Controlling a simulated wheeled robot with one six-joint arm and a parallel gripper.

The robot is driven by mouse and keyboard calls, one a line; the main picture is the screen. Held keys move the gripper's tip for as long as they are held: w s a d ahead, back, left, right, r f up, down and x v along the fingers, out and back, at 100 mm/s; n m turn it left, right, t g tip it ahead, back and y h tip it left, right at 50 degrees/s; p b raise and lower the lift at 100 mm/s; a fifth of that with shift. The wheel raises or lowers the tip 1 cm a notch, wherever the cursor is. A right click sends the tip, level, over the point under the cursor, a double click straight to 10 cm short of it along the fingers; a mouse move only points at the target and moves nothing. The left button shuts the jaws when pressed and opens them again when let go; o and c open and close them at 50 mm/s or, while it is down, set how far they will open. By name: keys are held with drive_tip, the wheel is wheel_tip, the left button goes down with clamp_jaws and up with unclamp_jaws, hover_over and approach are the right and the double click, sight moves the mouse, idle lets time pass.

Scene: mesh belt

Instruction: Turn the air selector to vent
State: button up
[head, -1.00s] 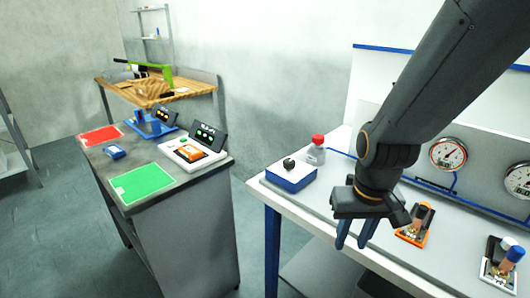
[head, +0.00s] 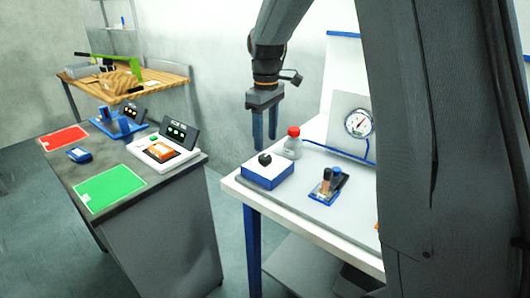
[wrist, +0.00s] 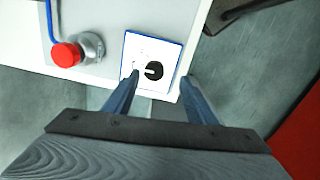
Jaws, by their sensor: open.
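The air selector is a black knob (head: 265,158) on top of a white-topped blue box (head: 268,179) at the bench's left corner. In the wrist view the knob (wrist: 154,71) has a white mark pointing left across it. Small markings on the box top (wrist: 166,49) are too small to read. My gripper (head: 265,142) points down above the box, its fingers apart and empty. In the wrist view my gripper's fingertips (wrist: 160,80) appear on either side of the knob; I cannot tell the height between them.
A blue-based fitting (head: 327,187) and a gauge (head: 360,123) are farther right. A grey table (head: 180,205) stands left across a gap. My arm hides the bench's right side.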

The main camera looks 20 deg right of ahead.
sight(265, 156)
drive_tip(key=shift+w+r, duration=0.25)
drive_tip(key=shift+w, duration=0.35)
drive_tip(key=shift+w+n, duration=0.15)
drive_tip(key=shift+n, duration=0.15)
drive_tip(key=shift+d+f+p, duration=0.1)
drive_tip(key=shift+f+p, duration=1.1)
drive_tip(key=shift+f, duration=2.55)
drive_tip(key=shift+c, duration=0.2)
drive_tip(key=c, duration=1)
